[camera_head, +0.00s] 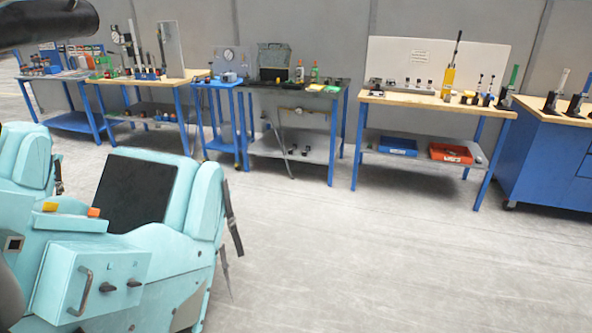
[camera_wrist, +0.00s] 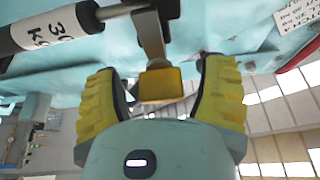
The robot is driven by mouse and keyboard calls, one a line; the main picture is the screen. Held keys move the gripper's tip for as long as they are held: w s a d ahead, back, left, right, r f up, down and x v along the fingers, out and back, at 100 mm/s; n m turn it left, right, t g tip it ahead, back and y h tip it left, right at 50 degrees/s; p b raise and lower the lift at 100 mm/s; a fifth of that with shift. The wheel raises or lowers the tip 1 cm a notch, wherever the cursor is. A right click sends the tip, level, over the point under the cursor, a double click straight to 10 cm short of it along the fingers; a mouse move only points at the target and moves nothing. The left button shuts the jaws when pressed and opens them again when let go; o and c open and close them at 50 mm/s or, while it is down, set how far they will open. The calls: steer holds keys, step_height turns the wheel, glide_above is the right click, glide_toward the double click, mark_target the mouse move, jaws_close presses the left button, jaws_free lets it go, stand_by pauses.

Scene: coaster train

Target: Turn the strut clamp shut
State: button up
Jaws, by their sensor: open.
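In the wrist view, the strut (camera_wrist: 58,32) is a dark cylinder with a white label reading about "30 kg", at the upper left. My gripper (camera_wrist: 160,76) is open, with one yellow ridged finger on each side of the yellow block. Gaps show between the block and both fingers. My gripper and the clamp cannot be made out in the head view.
The teal coaster car (camera_head: 180,255) fills the lower left of the head view, with a black panel and a handle. A teal surface (camera_wrist: 235,25) lies close behind the clamp. Workbenches (camera_head: 435,103) with tools line the wall. The floor at right is clear.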

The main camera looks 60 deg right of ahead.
steer(key=v, duration=1.2)
stand_by(0.3)
